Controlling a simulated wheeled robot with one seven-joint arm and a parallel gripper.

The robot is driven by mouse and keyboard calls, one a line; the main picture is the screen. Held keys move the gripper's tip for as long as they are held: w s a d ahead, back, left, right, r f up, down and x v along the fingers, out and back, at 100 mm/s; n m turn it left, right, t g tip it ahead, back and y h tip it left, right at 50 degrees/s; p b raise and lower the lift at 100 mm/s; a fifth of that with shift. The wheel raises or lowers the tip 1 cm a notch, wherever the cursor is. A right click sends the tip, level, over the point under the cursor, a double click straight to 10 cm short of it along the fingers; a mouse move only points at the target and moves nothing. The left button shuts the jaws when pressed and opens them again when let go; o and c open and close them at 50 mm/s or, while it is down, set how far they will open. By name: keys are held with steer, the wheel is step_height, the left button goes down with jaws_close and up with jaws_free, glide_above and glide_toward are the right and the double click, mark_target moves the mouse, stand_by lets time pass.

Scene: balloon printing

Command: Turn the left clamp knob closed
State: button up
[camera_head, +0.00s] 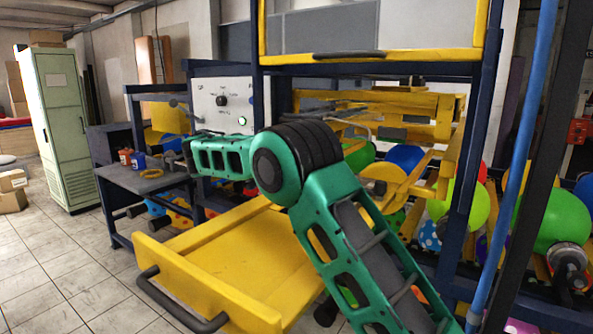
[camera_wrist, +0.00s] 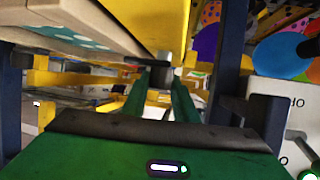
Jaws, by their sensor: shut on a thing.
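My gripper (camera_wrist: 160,88) shows in the wrist view as two green fingers reaching forward. They are closed around a small dark knob (camera_wrist: 161,74), which I take to be the left clamp knob. It sits in front of a yellow part of the machine frame. The angle the knob is turned to cannot be read. In the head view my green arm bends at a black joint and points left toward the machine's left side. The gripper's fingertips and the knob cannot be made out there.
A white control panel (camera_head: 210,108) with a black dial and green button stands behind my arm. A yellow tray (camera_head: 205,258) with a black handle juts out in front. A dark side table (camera_head: 130,178) holds cups. Balloons and blue frame posts fill the right.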

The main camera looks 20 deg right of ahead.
steer(key=shift+w+a+r, duration=0.1)
steer(key=shift+w+a, duration=0.05)
steer(key=shift+a, duration=0.1)
steer(key=o, duration=1.1)
steer(key=shift+c, duration=0.2)
steer(key=shift+d, duration=0.1)
steer(key=v, duration=1)
steer(key=shift+a, duration=0.4)
